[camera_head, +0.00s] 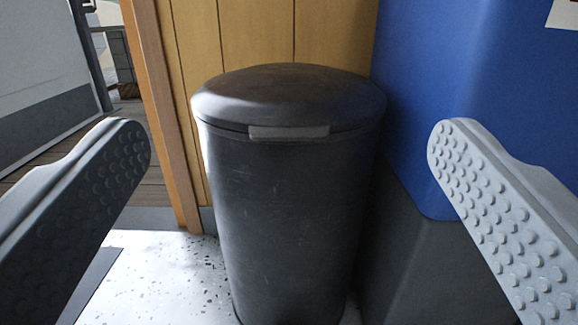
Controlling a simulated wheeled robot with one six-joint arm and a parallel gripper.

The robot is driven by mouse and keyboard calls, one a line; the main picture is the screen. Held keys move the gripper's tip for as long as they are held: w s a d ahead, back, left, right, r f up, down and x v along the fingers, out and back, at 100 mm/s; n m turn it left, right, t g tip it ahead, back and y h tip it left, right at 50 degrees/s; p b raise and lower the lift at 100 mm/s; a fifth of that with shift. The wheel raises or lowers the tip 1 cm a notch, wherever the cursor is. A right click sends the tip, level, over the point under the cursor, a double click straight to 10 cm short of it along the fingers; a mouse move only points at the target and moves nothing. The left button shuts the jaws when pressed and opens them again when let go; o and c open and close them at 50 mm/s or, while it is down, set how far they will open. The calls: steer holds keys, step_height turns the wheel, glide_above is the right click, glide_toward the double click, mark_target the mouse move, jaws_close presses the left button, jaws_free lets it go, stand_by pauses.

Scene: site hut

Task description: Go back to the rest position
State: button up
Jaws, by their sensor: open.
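My gripper (289,160) is open, with one studded grey finger at the left edge of the view and the other at the right. Nothing is held between the fingers. Beyond the gap between them stands a dark grey bin (285,190) with its domed lid down. The bin is upright on the floor, and its bottom is cut off by the lower edge of the view. I cannot tell how far the fingertips are from the bin.
A blue and dark grey unit (440,90) stands close at the bin's right. A wooden panel wall (260,35) is behind it. At the left, past a wooden post (160,110), there is an opening with plank flooring. Speckled pale floor (150,285) shows at the lower left.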

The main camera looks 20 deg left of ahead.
steer(key=shift+r, duration=0.1)
steer(key=s+r+h, duration=0.2)
steer(key=r, duration=1.4)
steer(key=s+r+h, duration=0.1)
steer(key=s+r, duration=0.2)
steer(key=r, duration=1.3)
steer(key=s+r+m+h, duration=0.2)
steer(key=s+r+h, duration=0.1)
steer(key=s+r, duration=1.75)
steer(key=s, duration=0.6)
steer(key=s+a+r+m+g, duration=0.1)
steer(key=s+r, duration=0.2)
steer(key=s, duration=0.7)
steer(key=s+r, duration=0.4)
steer(key=s, duration=0.6)
steer(key=shift+s+a+r+m, duration=0.3)
